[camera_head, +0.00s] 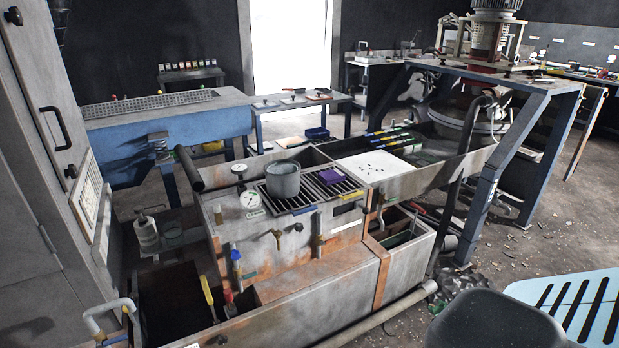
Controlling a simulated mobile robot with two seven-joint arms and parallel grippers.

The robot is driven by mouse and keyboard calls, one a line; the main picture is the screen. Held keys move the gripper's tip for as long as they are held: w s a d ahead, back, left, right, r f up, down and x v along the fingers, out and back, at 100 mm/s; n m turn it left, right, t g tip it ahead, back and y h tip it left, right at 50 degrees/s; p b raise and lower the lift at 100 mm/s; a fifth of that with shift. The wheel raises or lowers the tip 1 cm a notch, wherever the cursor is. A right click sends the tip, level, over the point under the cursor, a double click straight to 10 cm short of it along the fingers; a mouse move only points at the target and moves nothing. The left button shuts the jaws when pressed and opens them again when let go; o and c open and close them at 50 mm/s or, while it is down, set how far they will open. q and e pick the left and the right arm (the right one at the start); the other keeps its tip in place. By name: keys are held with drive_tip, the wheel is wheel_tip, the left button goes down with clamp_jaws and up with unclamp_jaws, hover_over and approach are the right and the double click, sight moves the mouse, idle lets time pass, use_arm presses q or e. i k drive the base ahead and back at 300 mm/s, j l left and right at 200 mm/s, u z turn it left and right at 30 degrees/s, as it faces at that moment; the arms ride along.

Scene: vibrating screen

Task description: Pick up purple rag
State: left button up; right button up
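The purple rag (331,177) is a small, flat, folded-looking patch of cloth. It lies on the dark slatted grate (352,187) on top of the grey, rust-streaked machine in the middle of the view. It is just right of a grey metal pot (282,180), with a small gap between them. Neither of my grippers shows in this view, so I cannot see their state or where they are relative to the rag.
A round gauge (250,199) and valves stand at the machine's front. A white board (375,166) lies right of the grate. A blue frame (478,210) rises at right. A dark rounded shape (492,320) and a light-blue slotted surface (575,300) fill the lower right.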

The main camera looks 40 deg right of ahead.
sight(328, 177)
drive_tip(key=l+u, duration=0.55)
drive_tip(key=l, duration=0.25)
drive_tip(key=l+u, duration=0.15)
drive_tip(key=l, duration=0.3)
drive_tip(key=k+l+u, duration=0.1)
drive_tip(key=l, duration=0.35)
drive_tip(key=k+l, duration=0.1)
drive_tip(key=l, duration=0.8)
drive_tip(key=k+l+u, duration=0.1)
drive_tip(key=l, duration=0.35)
drive_tip(key=k+l, duration=0.1)
drive_tip(key=l, duration=0.35)
drive_tip(key=k+l, duration=0.1)
drive_tip(key=l, duration=0.35)
drive_tip(key=k+l, duration=0.1)
drive_tip(key=l, duration=0.35)
drive_tip(key=u, duration=0.05)
